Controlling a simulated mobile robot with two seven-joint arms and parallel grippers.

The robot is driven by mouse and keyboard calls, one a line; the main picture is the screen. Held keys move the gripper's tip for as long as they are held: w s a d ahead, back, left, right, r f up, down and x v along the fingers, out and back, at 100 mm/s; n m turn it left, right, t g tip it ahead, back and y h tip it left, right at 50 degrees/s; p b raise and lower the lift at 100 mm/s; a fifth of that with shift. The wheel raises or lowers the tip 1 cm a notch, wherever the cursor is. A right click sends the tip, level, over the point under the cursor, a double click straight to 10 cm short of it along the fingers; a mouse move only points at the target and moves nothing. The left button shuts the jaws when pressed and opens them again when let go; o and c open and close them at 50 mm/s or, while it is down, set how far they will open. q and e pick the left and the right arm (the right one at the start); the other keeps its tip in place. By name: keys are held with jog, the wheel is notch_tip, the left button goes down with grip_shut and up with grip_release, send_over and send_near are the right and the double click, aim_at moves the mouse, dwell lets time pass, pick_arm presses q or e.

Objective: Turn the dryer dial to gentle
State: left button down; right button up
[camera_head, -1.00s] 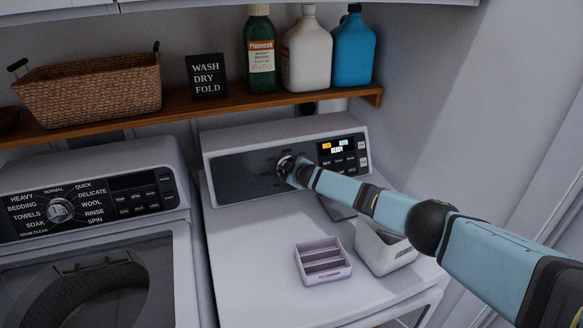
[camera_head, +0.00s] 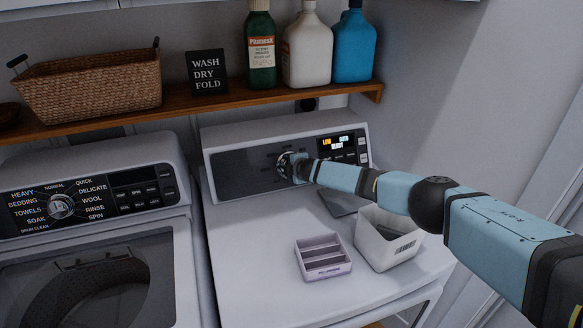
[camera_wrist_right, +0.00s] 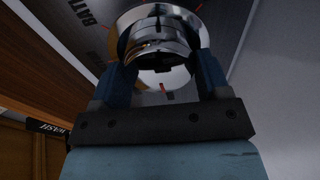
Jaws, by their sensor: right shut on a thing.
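The dryer (camera_head: 215,172) stands on the right, with a dark control panel on its raised back. Its dial is mostly hidden behind my right gripper (camera_head: 291,167) in the head view. In the right wrist view the round chrome dial (camera_wrist_right: 158,45) sits between the two fingers of my right gripper (camera_wrist_right: 158,75), which are shut on it. A small orange-red mark shows on the panel near the dial. The dial's labels are too small or hidden to read its setting. The dryer's display (camera_head: 338,142) is lit with orange and white text. My left gripper is not in view.
A sectioned tray (camera_head: 322,272) and a white bin (camera_head: 372,252) stand on the dryer top, below my right arm. The washer (camera_head: 190,250) with its own dial is at left. A shelf (camera_head: 200,106) with a basket, a sign and bottles runs above.

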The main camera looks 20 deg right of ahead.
dwell(0.4)
jog(key=o, duration=0.9)
jog(key=shift+s+r+p, duration=0.15)
jog(key=shift+s+p, duration=0.15)
jog(key=shift+s, duration=0.25)
jog(key=shift+v, duration=6.4)
jog(key=shift+d, duration=0.1)
